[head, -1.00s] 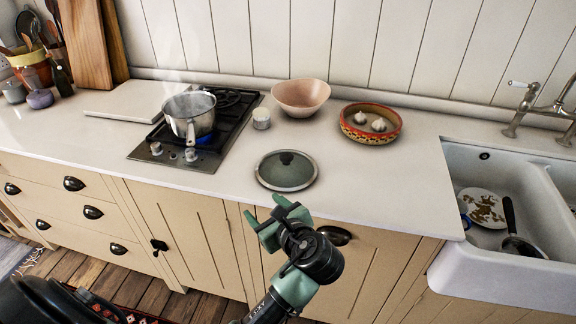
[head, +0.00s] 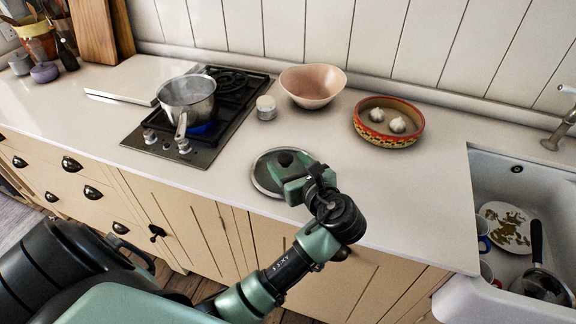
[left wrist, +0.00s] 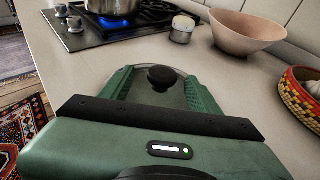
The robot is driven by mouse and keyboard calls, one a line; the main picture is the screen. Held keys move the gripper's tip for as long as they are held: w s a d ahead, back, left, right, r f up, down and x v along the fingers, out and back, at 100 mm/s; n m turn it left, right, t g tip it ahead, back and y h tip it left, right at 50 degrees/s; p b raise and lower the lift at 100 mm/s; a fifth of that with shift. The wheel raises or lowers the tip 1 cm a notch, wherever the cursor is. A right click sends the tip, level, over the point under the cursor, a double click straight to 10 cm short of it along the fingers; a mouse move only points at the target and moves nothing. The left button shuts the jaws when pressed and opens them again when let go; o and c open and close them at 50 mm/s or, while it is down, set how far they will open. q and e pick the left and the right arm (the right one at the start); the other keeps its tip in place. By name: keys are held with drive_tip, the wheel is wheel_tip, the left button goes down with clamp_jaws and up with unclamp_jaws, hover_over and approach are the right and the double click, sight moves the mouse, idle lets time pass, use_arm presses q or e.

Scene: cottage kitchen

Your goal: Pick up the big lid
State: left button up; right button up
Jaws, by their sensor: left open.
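The big lid (head: 262,183) lies flat on the counter in front of the hob, round, with a metal rim and a dark knob. My left gripper (head: 284,163) is over it and hides its right part in the head view. In the left wrist view the lid's black knob (left wrist: 162,77) stands between the two green fingers of the open left gripper (left wrist: 160,86), with space on both sides. I cannot tell whether the fingers touch the lid. My right gripper is not in view.
A steel pot (head: 187,98) stands on the lit hob (head: 229,113). A small white jar (head: 266,108), a pink bowl (head: 313,86) and a patterned bowl with garlic (head: 389,122) stand behind the lid. A sink (head: 488,178) is at right.

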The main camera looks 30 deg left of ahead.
sight(281, 154)
use_arm(q)
drive_tip(key=x, duration=0.5)
drive_tip(key=shift+w+a+f+p, duration=0.1)
drive_tip(key=shift+w+a+p, duration=0.15)
drive_tip(key=shift+w+p, duration=0.1)
clamp_jaws()
